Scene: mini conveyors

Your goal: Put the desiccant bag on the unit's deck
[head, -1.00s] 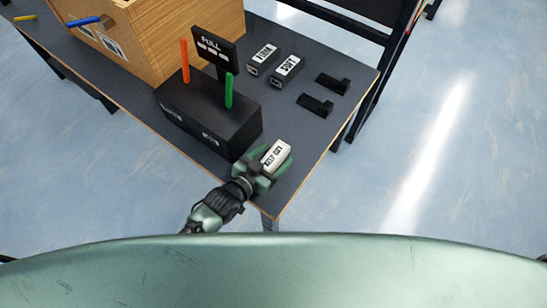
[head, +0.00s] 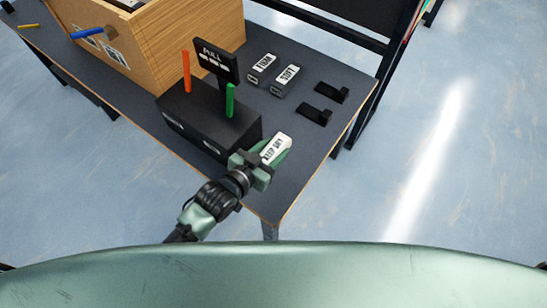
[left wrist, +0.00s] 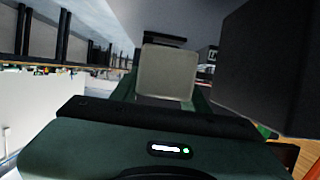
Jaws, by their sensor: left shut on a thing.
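The desiccant bag (head: 275,148) is a small white block lettered "KEEP DRY". My left gripper (head: 266,160) is shut on it, beside the near right corner of a black box and over the table's near end. In the left wrist view, the bag (left wrist: 165,72) shows as a pale block between the fingers, with the black box (left wrist: 268,70) close on the right. The black box (head: 195,118) carries an orange rod, a green rod and a "PULL" sign. I cannot tell which part is the unit's deck. My right gripper is not in view.
A large open wooden crate (head: 190,50) stands behind the black box on the dark table (head: 300,150). Two small labelled blocks (head: 262,68) (head: 285,80) and two black brackets (head: 331,92) (head: 314,114) lie on the right. Bare tabletop shows between the box and brackets.

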